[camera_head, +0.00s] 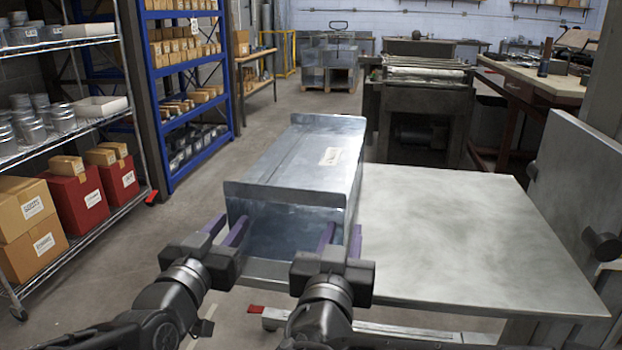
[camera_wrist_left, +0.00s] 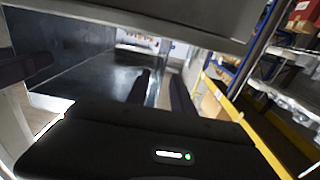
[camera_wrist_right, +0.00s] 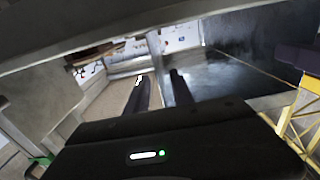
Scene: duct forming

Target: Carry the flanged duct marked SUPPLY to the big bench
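The flanged duct (camera_head: 305,165) is a long grey sheet-metal box with a raised flange at its open near end. A white label is on its top; its print is too small to read. It lies along the left part of a grey metal-topped table (camera_head: 450,225). My left gripper (camera_head: 226,232) is at the near opening, its fingers apart on either side of the left wall. My right gripper (camera_head: 341,240) straddles the right wall the same way. Both wrist views show gaps between the fingers, left (camera_wrist_left: 160,90) and right (camera_wrist_right: 160,90). I cannot tell which surface is the big bench.
A wire shelf (camera_head: 75,140) with boxes and cans stands left, beside a blue rack (camera_head: 150,80). A dark roller machine (camera_head: 420,95) stands behind the table. A wood-topped bench (camera_head: 545,82) is at back right. The table's right part is bare. Open floor lies left of the duct.

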